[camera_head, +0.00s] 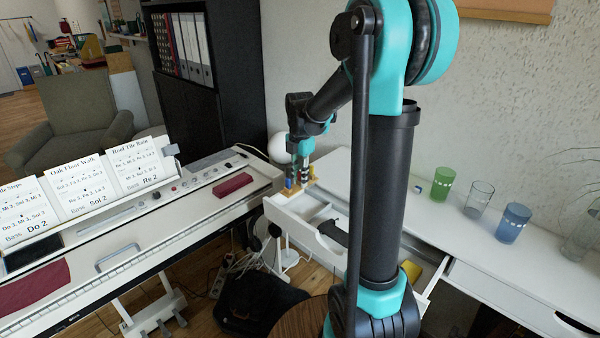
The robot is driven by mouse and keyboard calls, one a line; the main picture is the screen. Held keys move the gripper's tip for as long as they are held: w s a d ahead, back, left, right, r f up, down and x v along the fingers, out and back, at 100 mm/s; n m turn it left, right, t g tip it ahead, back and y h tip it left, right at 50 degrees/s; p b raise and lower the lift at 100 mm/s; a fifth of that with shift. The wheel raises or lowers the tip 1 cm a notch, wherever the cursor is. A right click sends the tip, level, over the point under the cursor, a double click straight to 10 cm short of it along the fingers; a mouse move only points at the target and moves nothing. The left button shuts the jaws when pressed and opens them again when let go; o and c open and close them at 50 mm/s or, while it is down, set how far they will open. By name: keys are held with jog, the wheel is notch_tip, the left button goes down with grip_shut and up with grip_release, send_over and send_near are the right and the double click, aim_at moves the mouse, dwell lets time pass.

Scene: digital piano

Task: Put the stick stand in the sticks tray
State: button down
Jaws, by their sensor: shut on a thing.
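My gripper (298,178) is at the end of my arm, small and far off, above the left end of the open white drawer. It is shut on a small tan, wooden-looking piece, which I take to be the stick stand (312,185). The fingers and arm cover part of it, and I cannot tell whether it touches the drawer. The open drawer (272,212) has white compartments inside. The left compartment, under the gripper, may be the sticks tray (312,211); I cannot tell for sure.
A white desk (520,270) carries a green glass (442,184), a clear glass (479,197) and a blue glass (513,222). A white round lamp (281,148) stands behind the gripper. My arm hides the middle.

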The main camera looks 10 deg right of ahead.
jog(key=shift+f, duration=5.4)
jog(key=c, duration=1.3)
grip_release()
jog(key=shift+r, duration=2.5)
notch_tip(320, 180, up, 12)
send_over(300, 212)
jog(key=shift+w+d, duration=0.1)
